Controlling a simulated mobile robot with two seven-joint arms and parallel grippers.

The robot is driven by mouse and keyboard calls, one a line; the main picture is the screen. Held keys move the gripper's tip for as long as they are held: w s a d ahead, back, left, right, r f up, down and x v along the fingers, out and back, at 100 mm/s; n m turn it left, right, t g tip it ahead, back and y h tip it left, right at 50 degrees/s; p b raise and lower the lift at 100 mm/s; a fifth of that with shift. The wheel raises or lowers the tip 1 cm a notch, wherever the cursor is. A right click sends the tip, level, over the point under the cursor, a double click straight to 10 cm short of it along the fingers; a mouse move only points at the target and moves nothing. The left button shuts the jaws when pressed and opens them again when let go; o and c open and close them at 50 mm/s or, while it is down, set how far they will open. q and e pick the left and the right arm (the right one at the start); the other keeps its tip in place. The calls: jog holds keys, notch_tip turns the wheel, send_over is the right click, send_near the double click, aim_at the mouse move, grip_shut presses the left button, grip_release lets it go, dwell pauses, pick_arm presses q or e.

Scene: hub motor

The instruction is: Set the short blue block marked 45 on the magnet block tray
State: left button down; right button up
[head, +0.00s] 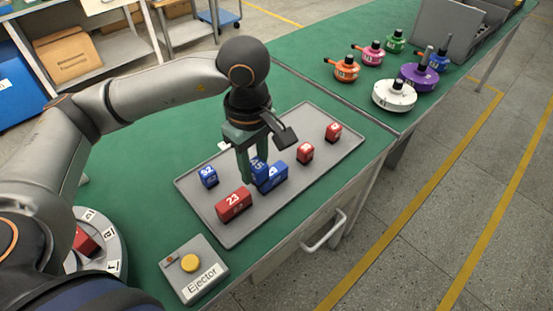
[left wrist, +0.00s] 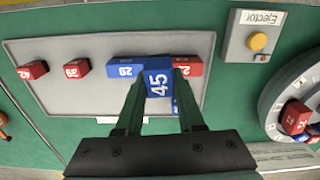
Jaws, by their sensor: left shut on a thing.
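My left gripper (head: 250,172) points down over the grey magnet block tray (head: 315,170). It is shut on the short blue block marked 45 (head: 259,167). In the left wrist view the block 45 (left wrist: 158,83) sits between the two fingertips (left wrist: 160,92) with its number facing the camera. It overlaps a longer blue block (left wrist: 123,69) and a red block marked 23 (left wrist: 190,66) behind it. I cannot tell whether block 45 touches the tray or hangs just above it. My right gripper is not in view.
On the tray, a blue block (head: 208,176), the red block 23 (head: 233,203) and the longer blue block (head: 273,178) surround the gripper closely. Red blocks (head: 305,152) (head: 333,132) stand farther right. An Ejector box (head: 194,270) and a round dial (head: 107,240) are at the lower left.

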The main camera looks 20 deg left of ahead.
pick_arm(q)
jog(key=n, duration=0.4)
jog(key=r+n, duration=0.1)
jog(key=n, duration=0.2)
jog(key=shift+s+a, duration=0.15)
jog(key=shift+a, duration=0.15)
jog(key=n, duration=0.5)
jog(key=shift+s+a+r, duration=0.15)
jog(key=shift+a+r, duration=0.15)
jog(key=shift+r, duration=0.1)
jog(key=shift+n, duration=0.3)
jog(key=w+a+f, duration=0.2)
jog(key=w+f, duration=0.1)
jog(key=w+a+f, duration=0.3)
jog(key=w, duration=0.1)
jog(key=w+a+f, duration=0.3)
jog(key=shift+w+a, duration=0.1)
jog(key=shift+w, duration=0.15)
jog(key=shift+w+a+f, duration=0.2)
jog(key=shift+w+f, duration=0.05)
jog(key=shift+f, duration=1.7)
